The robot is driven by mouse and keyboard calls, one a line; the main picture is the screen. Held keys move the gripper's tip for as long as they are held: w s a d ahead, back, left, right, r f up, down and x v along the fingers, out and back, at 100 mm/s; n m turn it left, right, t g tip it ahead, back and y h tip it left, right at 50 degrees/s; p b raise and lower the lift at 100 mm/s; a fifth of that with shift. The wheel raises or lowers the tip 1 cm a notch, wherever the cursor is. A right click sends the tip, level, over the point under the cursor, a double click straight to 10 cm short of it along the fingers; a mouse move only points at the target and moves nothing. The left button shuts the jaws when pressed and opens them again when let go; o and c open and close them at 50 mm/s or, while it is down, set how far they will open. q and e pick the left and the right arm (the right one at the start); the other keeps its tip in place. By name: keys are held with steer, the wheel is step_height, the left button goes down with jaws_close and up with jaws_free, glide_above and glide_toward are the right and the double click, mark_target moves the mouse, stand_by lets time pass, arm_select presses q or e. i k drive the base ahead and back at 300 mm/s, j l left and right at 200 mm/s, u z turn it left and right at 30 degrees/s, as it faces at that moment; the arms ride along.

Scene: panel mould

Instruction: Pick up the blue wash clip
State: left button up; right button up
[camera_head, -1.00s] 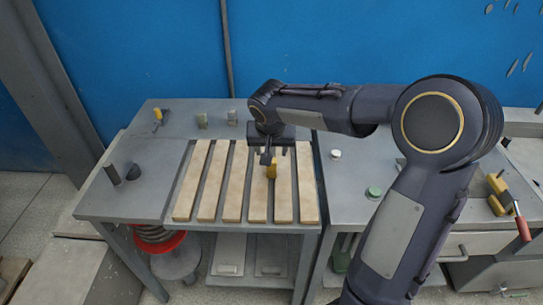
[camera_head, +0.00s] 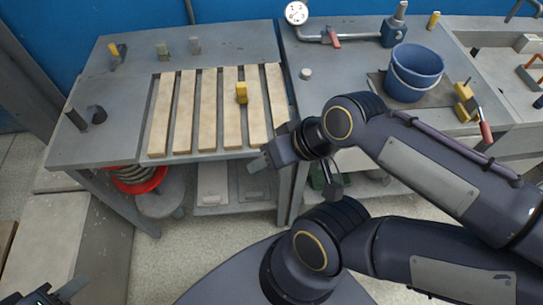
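I can make out no small blue clip in this view. Part of my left gripper (camera_head: 57,289) shows at the bottom left corner, cut off by the frame. Its fingertips look apart and empty, far from the tables' objects.
A blue bucket (camera_head: 415,72) stands on the right table, with a blue vise (camera_head: 394,32) and a pressure gauge (camera_head: 296,13) behind it. A yellow tool with a red handle (camera_head: 468,103) lies right of it. The left table's left part (camera_head: 115,85) has bare room.

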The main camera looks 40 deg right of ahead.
mark_target(193, 40)
steer(key=z, duration=2.4)
steer(key=u, duration=1.7)
steer(key=i+l+u, duration=0.15)
steer(key=l+u, duration=0.25)
steer(key=i+l+u, duration=0.1)
steer(key=u, duration=0.35)
steer(key=l+u, duration=0.4)
steer(key=l, duration=0.1)
